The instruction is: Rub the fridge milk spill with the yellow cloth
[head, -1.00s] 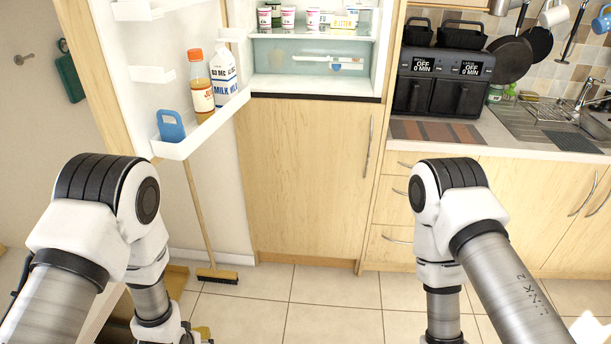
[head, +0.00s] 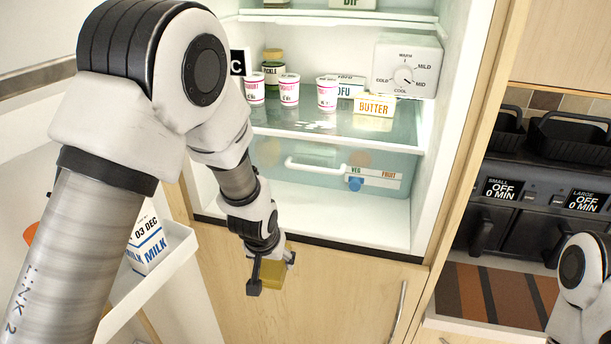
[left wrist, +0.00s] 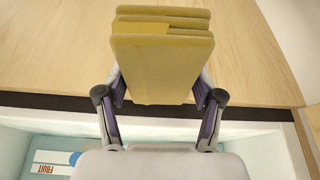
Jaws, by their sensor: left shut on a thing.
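The yellow cloth (head: 270,276) is folded into a thick pad. It also shows in the left wrist view (left wrist: 162,70), between the two fingers. My left gripper (head: 273,268) is shut on it, in front of the fridge's lower wooden door and below the front edge of the open fridge compartment. A whitish patch that looks like the milk spill (head: 312,124) lies on the glass shelf, in front of the yogurt cups. My left arm partly covers the left side of the fridge. My right gripper is out of view.
Yogurt cups (head: 289,90), a butter box (head: 374,105) and a tofu box stand on the glass shelf. A drawer (head: 345,172) sits below it. The door shelf with a milk carton (head: 147,243) is at left. An air fryer (head: 530,210) stands right.

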